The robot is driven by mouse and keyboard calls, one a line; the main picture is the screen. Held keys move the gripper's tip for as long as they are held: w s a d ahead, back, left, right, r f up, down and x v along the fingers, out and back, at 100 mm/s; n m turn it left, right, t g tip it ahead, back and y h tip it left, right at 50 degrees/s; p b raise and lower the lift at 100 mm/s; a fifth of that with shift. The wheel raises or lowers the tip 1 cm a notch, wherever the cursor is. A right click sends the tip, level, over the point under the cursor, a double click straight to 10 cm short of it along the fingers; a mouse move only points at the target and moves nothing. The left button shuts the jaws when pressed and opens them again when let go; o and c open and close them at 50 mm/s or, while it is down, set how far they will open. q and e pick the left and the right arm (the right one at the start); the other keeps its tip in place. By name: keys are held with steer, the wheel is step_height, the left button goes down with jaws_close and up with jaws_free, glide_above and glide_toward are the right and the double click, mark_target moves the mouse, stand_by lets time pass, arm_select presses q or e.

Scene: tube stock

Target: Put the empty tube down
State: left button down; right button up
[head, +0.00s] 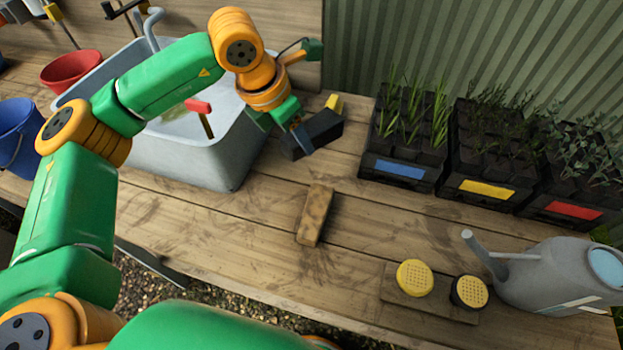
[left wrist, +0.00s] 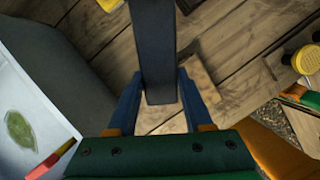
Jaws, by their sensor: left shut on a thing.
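My left gripper (head: 298,131) is shut on a black tube (head: 318,131), held tilted close over the bench just right of the grey tub. In the left wrist view the blue fingers (left wrist: 158,98) press on both sides of the dark tube (left wrist: 155,48), which runs up out of the picture. I cannot tell whether the tube touches the wood. My right gripper is not in view.
Black crates of seedlings with blue (head: 400,168), yellow (head: 487,190) and red (head: 574,210) labels stand at the right. A wooden block (head: 314,215), a grey watering can (head: 560,277) and two yellow-topped round pieces (head: 414,278) are nearer. The grey tub (head: 185,165) is left; bare bench lies between.

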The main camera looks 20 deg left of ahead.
arm_select(q)
steer(key=n, duration=0.1)
steer(key=w+f+n+y+b, duration=0.1)
steer(key=n, duration=0.1)
steer(key=f+n, duration=0.1)
steer(key=shift+w+d+f+n+t+y+b, duration=0.15)
steer(key=shift+w+d+n+t+y+b, duration=0.15)
steer(key=shift+w+t, duration=0.1)
steer(key=shift+w+f+n+y, duration=0.15)
steer(key=shift+w+n+y, duration=0.15)
steer(key=shift+n, duration=0.6)
step_height(320, 180, down, 10)
steer(key=shift+a+r+p, duration=0.1)
steer(key=shift+r+p, duration=0.1)
steer(key=shift+p, duration=0.45)
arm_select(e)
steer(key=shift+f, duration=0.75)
arm_select(q)
steer(key=shift+c, duration=1.5)
jaws_free()
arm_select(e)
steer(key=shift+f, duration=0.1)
